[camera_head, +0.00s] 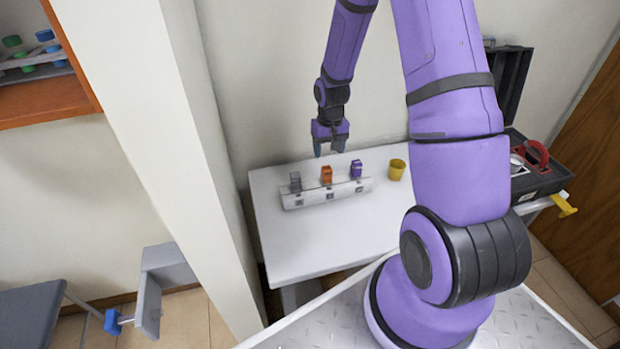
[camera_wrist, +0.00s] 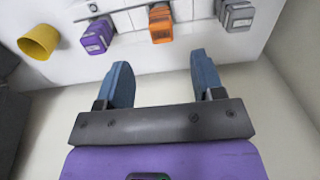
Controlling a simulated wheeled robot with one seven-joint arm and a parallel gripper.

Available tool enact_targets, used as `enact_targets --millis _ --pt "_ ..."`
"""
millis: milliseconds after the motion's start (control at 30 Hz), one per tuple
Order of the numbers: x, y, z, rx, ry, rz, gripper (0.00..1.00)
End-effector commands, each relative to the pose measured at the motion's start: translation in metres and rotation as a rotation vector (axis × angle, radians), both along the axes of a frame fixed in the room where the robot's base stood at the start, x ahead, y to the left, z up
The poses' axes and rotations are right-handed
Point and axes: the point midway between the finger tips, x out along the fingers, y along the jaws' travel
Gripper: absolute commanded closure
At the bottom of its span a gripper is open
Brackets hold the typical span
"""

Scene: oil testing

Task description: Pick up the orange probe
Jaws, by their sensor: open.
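The orange probe (camera_head: 326,175) stands in the middle of a white rack (camera_head: 311,197) on the white table, between a grey probe (camera_head: 295,182) on the left and a purple probe (camera_head: 356,168) on the right. My gripper (camera_head: 331,150) is above and behind the rack, apart from the probes, open and empty. In the wrist view the orange probe (camera_wrist: 160,23) is ahead of the two blue fingers (camera_wrist: 158,82), roughly centred between them. There the purple probe (camera_wrist: 97,36) is on the left and the grey probe (camera_wrist: 236,14) on the right.
A yellow cup (camera_head: 397,169) stands right of the rack, also in the wrist view (camera_wrist: 38,41). An open black case (camera_head: 545,180) lies at the right. The wall is close behind the table (camera_head: 300,245), whose front part is clear. A pillar (camera_head: 165,130) stands at the left.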

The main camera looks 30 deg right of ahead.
Motion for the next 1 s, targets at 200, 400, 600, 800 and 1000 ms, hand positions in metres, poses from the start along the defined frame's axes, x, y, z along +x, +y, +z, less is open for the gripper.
enact_targets --millis 200,400,600,800,1000 --pt "-0.001 0.0 -0.027 0.003 0.005 -0.001 0.38" --pt "0.0 0.0 -0.05 0.002 0.003 0.0 0.38" --pt "0.0 0.0 -0.06 0.001 0.002 0.0 0.38" --pt "-0.002 0.0 -0.085 0.001 0.004 -0.001 0.38" --pt "-0.002 0.0 -0.105 0.001 0.002 0.0 0.38"
